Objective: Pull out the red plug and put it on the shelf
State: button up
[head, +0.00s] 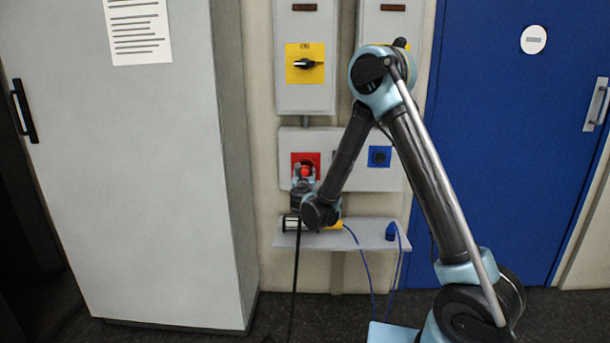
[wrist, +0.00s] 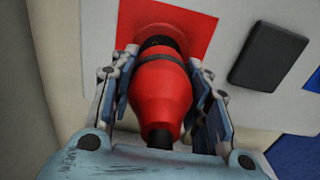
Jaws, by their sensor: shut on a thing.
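The red plug (wrist: 160,88) shows large in the wrist view, with its front end at the round red socket (wrist: 158,38) on a red square plate. I cannot tell how deep it sits in the socket. My gripper (wrist: 165,95) has a finger on each side of the plug's body and is shut on it. In the head view the plug (head: 305,172) is small at the red plate (head: 313,158), partly hidden by my gripper (head: 303,178). The grey shelf (head: 353,240) is on the wall just below. A dark cable hangs down below my gripper.
A blue plug (head: 391,232) with a blue cable stands on the shelf's right part. A yellow item and a black-and-white item lie on its left part, partly behind my arm. A blue socket (head: 379,156) is right of the red one. A grey cabinet (head: 120,180) stands close on the left.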

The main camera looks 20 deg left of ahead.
jog(key=shift+v, duration=0.9)
